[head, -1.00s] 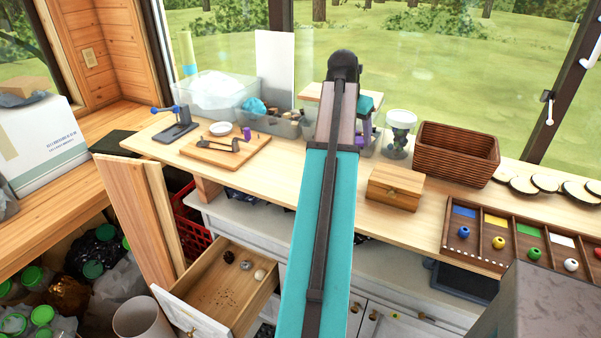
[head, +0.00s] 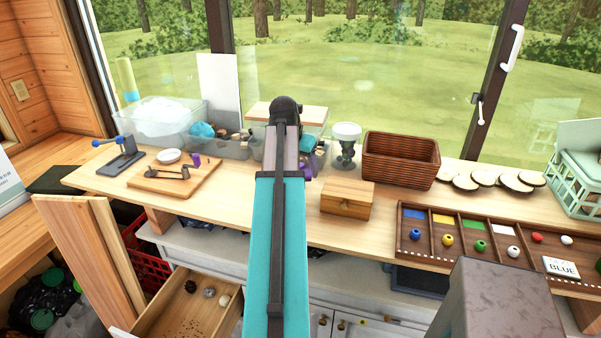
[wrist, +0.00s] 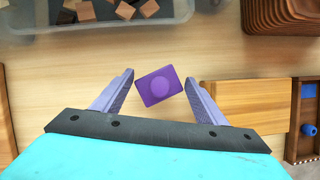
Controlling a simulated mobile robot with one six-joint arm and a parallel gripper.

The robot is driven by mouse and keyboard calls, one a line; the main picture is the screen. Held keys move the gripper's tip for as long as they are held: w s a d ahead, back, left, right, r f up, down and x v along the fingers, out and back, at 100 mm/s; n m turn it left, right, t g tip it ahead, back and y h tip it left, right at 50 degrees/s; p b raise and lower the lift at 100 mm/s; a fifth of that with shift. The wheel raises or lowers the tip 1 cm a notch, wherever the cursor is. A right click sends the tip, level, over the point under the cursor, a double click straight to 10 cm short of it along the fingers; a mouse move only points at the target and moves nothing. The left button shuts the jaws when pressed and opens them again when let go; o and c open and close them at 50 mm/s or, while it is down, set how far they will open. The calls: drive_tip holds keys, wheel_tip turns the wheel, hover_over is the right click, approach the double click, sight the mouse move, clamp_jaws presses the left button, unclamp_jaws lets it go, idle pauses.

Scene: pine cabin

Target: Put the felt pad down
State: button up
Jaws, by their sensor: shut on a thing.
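The felt pad (wrist: 160,86) is a small purple rectangle with a rounder patch at its middle. In the wrist view it sits turned at an angle between the lilac fingertips of my gripper (wrist: 161,78). My gripper is shut on it over the pale wooden worktop (wrist: 217,58); I cannot tell the height of the pad above the wood. In the head view my teal arm hides most of the gripper and the pad, and only a lilac part shows right of the arm.
A wooden box (head: 347,200) stands right of my arm, with a wicker basket (head: 400,160) behind it and a sorting tray (head: 440,258) farther right. A clear bin (head: 235,146) and a cutting board (head: 175,180) are left. An open drawer (head: 190,305) juts out below.

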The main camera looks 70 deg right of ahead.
drive_tip(key=shift+f+p, duration=0.55)
drive_tip(key=shift+f, duration=1.3)
drive_tip(key=shift+f, duration=0.15)
drive_tip(key=o, duration=1.1)
drive_tip(key=shift+c, duration=0.2)
drive_tip(key=b+v, duration=0.2)
drive_tip(key=v, duration=1)
drive_tip(key=shift+b, duration=0.3)
